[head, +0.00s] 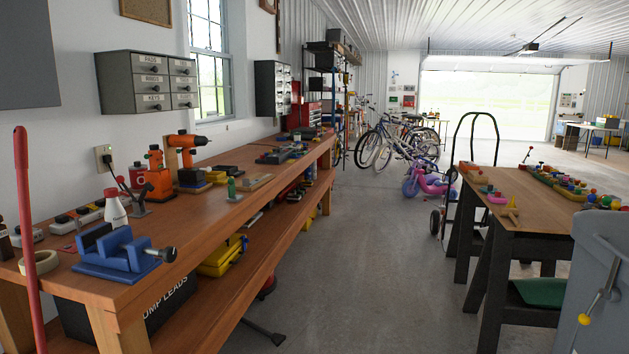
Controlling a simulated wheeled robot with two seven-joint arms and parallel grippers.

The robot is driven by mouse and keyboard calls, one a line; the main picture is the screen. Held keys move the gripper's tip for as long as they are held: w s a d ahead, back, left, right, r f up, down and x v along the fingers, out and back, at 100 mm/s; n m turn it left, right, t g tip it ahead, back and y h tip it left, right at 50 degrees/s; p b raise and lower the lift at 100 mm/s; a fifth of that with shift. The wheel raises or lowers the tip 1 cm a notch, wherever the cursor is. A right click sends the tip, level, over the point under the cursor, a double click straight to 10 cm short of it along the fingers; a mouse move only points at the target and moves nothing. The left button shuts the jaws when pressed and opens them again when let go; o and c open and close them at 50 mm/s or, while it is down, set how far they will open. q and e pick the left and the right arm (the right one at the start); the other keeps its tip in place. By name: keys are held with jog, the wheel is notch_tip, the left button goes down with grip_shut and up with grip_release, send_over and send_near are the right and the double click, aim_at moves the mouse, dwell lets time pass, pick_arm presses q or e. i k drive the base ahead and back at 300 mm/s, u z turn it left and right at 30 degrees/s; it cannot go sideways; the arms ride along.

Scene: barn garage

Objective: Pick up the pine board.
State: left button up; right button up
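A small flat pale-wood piece (256,182) lies on the long wooden workbench (215,214), past the orange drill. It may be the pine board, but at this size I cannot tell for certain. A green-topped item (232,189) stands just in front of it. Neither of my grippers shows in the head view.
A blue vise (118,252), a white bottle (115,208) and an orange drill (186,148) stand on the bench. A red pole (24,190) rises at the left. A second table (535,218) and a grey bin (597,290) stand at right. The concrete aisle between is mostly clear.

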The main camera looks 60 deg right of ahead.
aim_at(253, 177)
jog(key=z, duration=1.25)
jog(key=k, duration=0.35)
jog(key=z, duration=1)
jog(key=i, duration=2.6)
jog(key=u, duration=0.95)
